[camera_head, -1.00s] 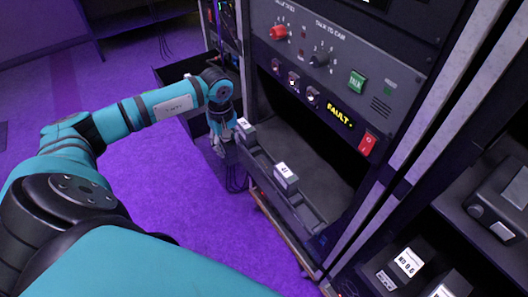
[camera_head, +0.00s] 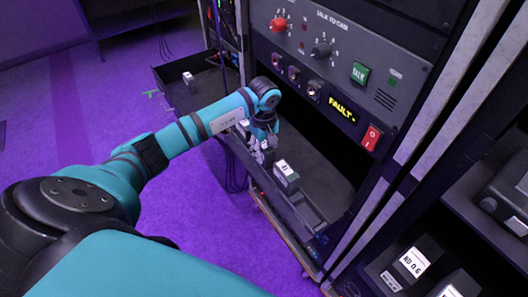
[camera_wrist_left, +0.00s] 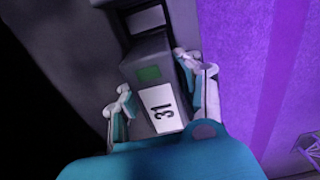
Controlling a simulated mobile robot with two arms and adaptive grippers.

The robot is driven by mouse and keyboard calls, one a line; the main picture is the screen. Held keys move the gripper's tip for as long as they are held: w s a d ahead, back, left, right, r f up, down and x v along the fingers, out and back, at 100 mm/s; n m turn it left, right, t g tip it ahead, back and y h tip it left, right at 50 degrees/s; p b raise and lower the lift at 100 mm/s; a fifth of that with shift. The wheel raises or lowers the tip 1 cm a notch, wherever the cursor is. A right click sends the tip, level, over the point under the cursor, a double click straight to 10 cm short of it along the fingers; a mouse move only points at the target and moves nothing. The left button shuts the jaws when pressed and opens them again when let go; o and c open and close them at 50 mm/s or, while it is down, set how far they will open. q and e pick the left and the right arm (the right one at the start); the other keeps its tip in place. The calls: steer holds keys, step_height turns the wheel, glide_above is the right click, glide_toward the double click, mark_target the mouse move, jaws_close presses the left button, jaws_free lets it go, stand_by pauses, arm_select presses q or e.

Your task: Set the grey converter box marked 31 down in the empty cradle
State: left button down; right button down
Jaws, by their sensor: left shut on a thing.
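The grey converter box marked 31 (camera_wrist_left: 150,75) has a green square and a white label; it shows in the left wrist view between the two fingers of my left gripper (camera_wrist_left: 162,98). In the head view my left gripper (camera_head: 262,146) is shut on this box, over the rail (camera_head: 303,208) along the front of the open rack bay. The gripper sits in the gap between two other boxes on the rail. The empty cradle in that gap is hidden by the gripper and box. I cannot tell whether the box touches it. My right gripper is not in view.
A labelled grey box (camera_head: 287,176) stands on the rail just nearer than my gripper. Another box (camera_head: 242,128) is partly hidden behind my arm. A small box (camera_head: 188,80) sits in the open tray at left. The control panel (camera_head: 345,62) overhangs the bay.

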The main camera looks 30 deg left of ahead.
arm_select(q)
steer(key=c, duration=1.3)
jaws_free()
steer(key=o, duration=0.4)
step_height(320, 180, up, 12)
steer(key=p, duration=0.7)
steer(key=shift+r, duration=0.1)
steer(key=shift+s, duration=0.1)
